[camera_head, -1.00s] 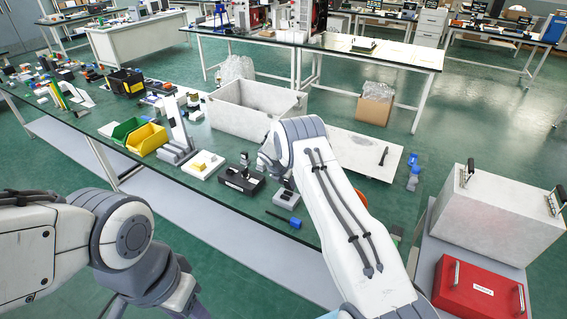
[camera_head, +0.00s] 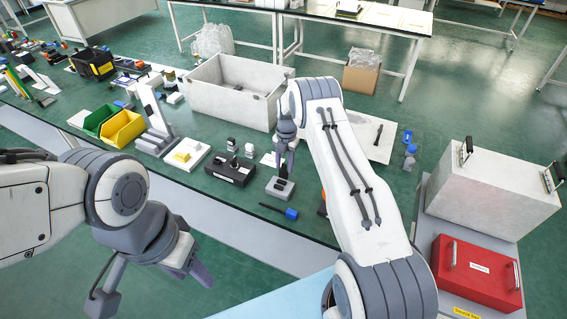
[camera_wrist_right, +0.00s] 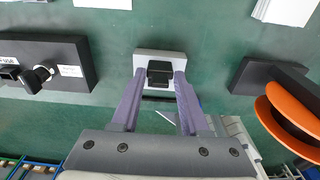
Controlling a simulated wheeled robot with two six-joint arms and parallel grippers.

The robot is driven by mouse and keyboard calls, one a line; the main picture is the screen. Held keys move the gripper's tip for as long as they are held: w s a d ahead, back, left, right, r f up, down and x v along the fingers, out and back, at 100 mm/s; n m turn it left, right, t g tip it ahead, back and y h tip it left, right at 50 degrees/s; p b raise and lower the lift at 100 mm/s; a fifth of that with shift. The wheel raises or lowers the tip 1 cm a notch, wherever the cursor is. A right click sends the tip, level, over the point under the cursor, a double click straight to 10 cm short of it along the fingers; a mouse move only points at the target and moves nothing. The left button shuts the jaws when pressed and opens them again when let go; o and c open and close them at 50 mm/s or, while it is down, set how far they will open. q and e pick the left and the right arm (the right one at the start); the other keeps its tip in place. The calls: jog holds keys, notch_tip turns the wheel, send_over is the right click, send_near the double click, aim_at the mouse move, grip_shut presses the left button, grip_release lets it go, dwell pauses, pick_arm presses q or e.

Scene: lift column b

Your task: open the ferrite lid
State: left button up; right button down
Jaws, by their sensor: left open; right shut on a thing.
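A small light grey block (camera_head: 279,190) stands on the green bench top, with a black part on top that I take to be the ferrite lid; it also shows in the right wrist view as a pale block (camera_wrist_right: 142,62) with the black part (camera_wrist_right: 160,74). My right gripper (camera_head: 281,176) points down over it. In the right wrist view its purple-grey fingers (camera_wrist_right: 160,82) are shut on the black part, which looks still down on the block. My left gripper (camera_head: 157,287) is open and empty at the lower left, in front of the bench.
A black box with knobs (camera_head: 231,171) stands just left of the block, and a blue-handled tool (camera_head: 291,213) lies in front. In the right wrist view a dark block with an orange ring (camera_wrist_right: 280,100) is close on the right. A large grey open bin (camera_head: 235,110) stands behind.

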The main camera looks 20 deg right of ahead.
jog(key=shift+f, duration=0.1)
jog(key=c, duration=0.7)
grip_release()
jog(key=r+b, duration=0.1)
jog(key=r, duration=0.2)
jog(key=r+b, duration=0.1)
jog(key=r, duration=0.3)
jog(key=r+b, duration=0.1)
jog(key=r, duration=0.2)
jog(key=shift+w+d+r, duration=0.25)
jog(key=shift+w+d, duration=0.1)
jog(key=shift+d, duration=0.05)
